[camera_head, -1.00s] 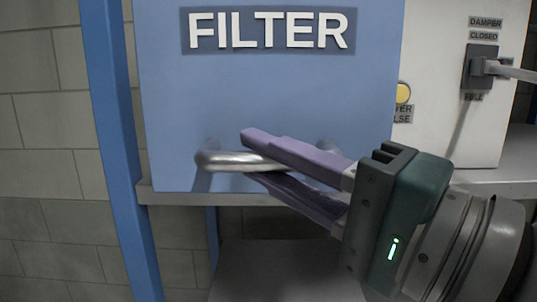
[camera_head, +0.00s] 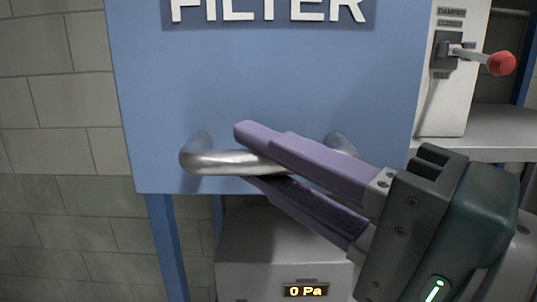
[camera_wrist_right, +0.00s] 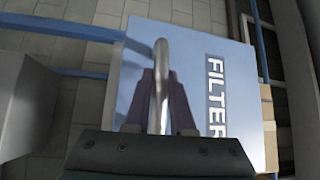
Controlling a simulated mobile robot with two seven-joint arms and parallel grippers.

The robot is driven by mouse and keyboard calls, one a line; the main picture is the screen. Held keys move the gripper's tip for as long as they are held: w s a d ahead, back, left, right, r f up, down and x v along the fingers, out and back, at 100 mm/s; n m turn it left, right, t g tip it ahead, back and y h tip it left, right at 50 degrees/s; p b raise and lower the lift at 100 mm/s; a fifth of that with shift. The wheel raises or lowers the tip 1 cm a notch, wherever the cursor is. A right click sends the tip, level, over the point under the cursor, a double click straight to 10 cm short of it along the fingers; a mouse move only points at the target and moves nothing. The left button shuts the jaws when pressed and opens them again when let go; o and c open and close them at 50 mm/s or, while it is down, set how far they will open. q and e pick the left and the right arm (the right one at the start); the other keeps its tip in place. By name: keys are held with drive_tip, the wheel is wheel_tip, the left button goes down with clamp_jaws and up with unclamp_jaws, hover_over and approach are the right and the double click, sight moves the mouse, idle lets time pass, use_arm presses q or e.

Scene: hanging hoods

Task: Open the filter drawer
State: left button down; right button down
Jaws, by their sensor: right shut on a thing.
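The filter drawer (camera_head: 270,85) has a blue front with white FILTER lettering, and it fills the upper middle of the head view. Its silver bar handle (camera_head: 215,160) runs across the lower part of the front. My right gripper (camera_head: 250,155) comes in from the lower right and is shut on the handle, one purple finger above the bar and one below. In the right wrist view the handle (camera_wrist_right: 160,75) runs between the two fingers, with the blue front (camera_wrist_right: 205,60) behind it. The middle of the bar is partly hidden by the fingers. My left gripper is not in view.
A grey box (camera_head: 265,255) with a "0 Pa" display stands below the drawer. At the right a white panel (camera_head: 450,100) carries a damper lever with a red knob (camera_head: 501,63). A grey shelf (camera_head: 490,135) lies beneath that panel.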

drive_tip(key=c, duration=0.8)
unclamp_jaws()
drive_tip(key=shift+o, duration=0.2)
drive_tip(key=shift+s+d+f+b, duration=0.2)
drive_tip(key=shift+s+d+b, duration=0.05)
drive_tip(key=shift+d+b, duration=0.05)
drive_tip(key=r+b+v, duration=0.1)
drive_tip(key=b+v, duration=0.3)
drive_tip(key=v, duration=0.5)
drive_tip(key=shift+f, duration=0.35)
drive_tip(key=shift+s, duration=0.1)
